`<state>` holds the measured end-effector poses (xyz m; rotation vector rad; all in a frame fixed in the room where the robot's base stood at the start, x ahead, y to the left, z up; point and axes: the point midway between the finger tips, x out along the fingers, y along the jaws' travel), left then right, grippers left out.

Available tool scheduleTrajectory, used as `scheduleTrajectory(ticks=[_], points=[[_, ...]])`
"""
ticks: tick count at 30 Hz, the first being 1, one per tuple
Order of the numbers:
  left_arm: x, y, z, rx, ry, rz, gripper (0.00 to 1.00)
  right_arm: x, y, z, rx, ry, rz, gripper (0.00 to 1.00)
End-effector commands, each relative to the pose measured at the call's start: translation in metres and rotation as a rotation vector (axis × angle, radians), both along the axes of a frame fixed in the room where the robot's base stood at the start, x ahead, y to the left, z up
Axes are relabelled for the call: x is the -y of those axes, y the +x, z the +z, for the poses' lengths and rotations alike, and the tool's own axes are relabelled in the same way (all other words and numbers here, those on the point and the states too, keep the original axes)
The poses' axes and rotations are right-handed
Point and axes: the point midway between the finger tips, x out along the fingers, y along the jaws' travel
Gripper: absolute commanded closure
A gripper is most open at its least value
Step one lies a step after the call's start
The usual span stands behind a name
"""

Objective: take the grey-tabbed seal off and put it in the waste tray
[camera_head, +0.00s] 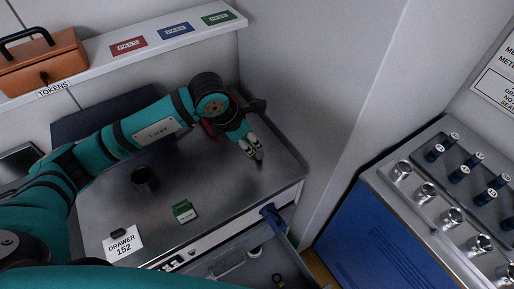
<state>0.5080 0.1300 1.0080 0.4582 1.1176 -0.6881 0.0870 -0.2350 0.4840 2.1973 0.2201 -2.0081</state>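My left gripper (253,148) hangs over the back right of the metal worktop (225,185), fingers pointing down. Its fingertips look close together, with a small dark shape at their ends. I cannot tell whether that is part of the gripper or something held. I cannot pick out a grey-tabbed seal. No tray is clearly marked as waste; a grey tray-like thing (18,162) shows at the left edge, partly behind my arm. My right gripper is out of view.
A dark cup (144,180), a green block (184,211) and a "DRAWER 152" card (122,244) are on the worktop. An open drawer (262,262) juts out in front. A panel (445,205) with metal fittings and blue plugs stands right. A shelf (160,45) holds coloured cards.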

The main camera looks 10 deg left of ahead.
Motion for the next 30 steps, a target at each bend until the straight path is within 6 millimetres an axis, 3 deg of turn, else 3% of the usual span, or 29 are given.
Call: scheduleTrajectory(ticks=[8,12,16,25,30], points=[[0.007,0.006,-0.017,-0.002,-0.001,-0.001,0.81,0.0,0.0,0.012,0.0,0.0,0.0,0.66],[0.014,0.014,-0.034,-0.005,0.0,0.001,0.81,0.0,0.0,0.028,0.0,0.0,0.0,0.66],[0.018,0.019,-0.052,-0.002,-0.001,0.0,0.81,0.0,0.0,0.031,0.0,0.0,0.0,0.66],[0.019,0.021,-0.058,0.001,0.0,-0.001,0.81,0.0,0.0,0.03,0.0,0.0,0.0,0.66],[0.019,0.021,-0.058,0.001,0.0,-0.001,1.0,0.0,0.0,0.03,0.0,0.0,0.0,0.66]])
